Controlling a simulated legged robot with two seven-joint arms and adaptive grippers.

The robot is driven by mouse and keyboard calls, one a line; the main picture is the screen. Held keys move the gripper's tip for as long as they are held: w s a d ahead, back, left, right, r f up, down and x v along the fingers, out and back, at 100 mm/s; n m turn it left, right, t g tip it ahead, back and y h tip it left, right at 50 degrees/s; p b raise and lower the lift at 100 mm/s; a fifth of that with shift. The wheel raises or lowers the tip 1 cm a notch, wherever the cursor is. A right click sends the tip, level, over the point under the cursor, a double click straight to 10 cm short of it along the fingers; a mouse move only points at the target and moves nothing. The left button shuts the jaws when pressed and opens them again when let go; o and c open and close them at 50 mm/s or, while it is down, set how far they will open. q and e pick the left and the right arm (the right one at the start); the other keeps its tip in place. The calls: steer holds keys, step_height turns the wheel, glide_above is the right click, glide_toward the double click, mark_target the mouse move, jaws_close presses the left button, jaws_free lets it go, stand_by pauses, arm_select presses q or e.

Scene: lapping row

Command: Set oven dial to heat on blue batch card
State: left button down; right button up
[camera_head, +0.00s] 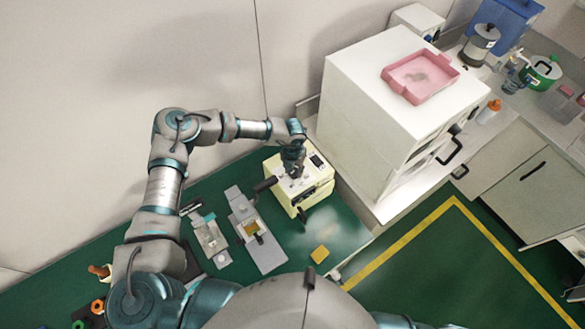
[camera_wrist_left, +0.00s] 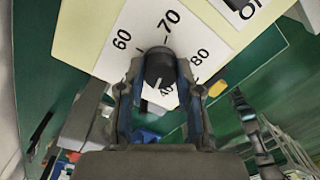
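The small cream oven (camera_head: 322,196) stands on the green bench beside the big white cabinet. The white dial plate (camera_wrist_left: 150,28) shows 60, 70 and 80, with a partly covered 40 below the dial. A short pale mark on the dial points downward. I cannot make out a blue batch card. My right gripper is not in view.
A grey device (camera_head: 262,240) and another small fixture (camera_head: 208,238) stand left of the oven. The white cabinet (camera_head: 375,130) with a pink tray (camera_head: 445,90) blocks the right side.

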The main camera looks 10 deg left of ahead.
arm_select(q)
steer(key=shift+a+f, duration=0.1)
steer(key=shift+a, duration=0.3)
steer(key=shift+d, duration=0.15)
steer(key=shift+d+b, duration=0.3)
steer(key=shift+d, duration=0.15)
steer(key=shift+a+m, duration=0.1)
steer(key=shift+m, duration=0.3)
steer(key=shift+w+a+f+m+b, duration=0.1)
steer(key=shift+a+f+m+b, duration=0.1)
steer(key=shift+m+b, duration=0.55)
steer(key=m+b, duration=0.3)
steer(key=shift+d+m, duration=0.15)
steer(key=shift+m, duration=0.1)
steer(key=m+b, duration=0.3)
steer(key=shift+m, duration=0.3)
steer(key=shift+r+m+b, duration=0.2)
steer(key=shift+m+b, duration=1.15)
steer(key=shift+m, duration=0.45)
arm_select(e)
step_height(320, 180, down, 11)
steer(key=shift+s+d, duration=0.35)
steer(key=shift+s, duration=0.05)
